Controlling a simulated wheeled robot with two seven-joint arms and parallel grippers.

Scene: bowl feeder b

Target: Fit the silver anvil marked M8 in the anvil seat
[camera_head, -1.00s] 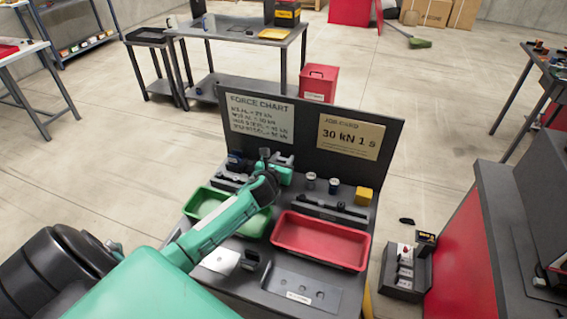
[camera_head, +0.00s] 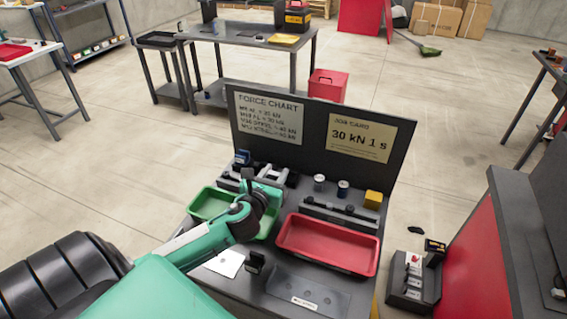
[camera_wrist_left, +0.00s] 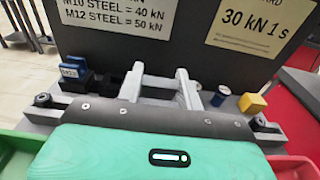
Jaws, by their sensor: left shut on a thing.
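My left gripper (camera_head: 272,178) is over the back left of the bench, just behind the green tray. In the left wrist view its two pale fingers (camera_wrist_left: 160,88) stand apart, with a pale grey piece (camera_wrist_left: 160,92) between them. The gripper is shut on this piece; no M8 mark is readable on it, so I cannot tell if it is the silver anvil. A blue block with a label (camera_wrist_left: 72,68) sits to the left of the fingers. I cannot make out the anvil seat for certain. My right gripper is not in view.
A green tray (camera_head: 197,208) and a red tray (camera_head: 328,263) lie on the bench. Two small cylinders (camera_head: 319,183) and a yellow block (camera_head: 373,200) stand at the back right. A dark upright panel (camera_head: 315,130) closes the rear. A dark block (camera_head: 255,262) stands in front.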

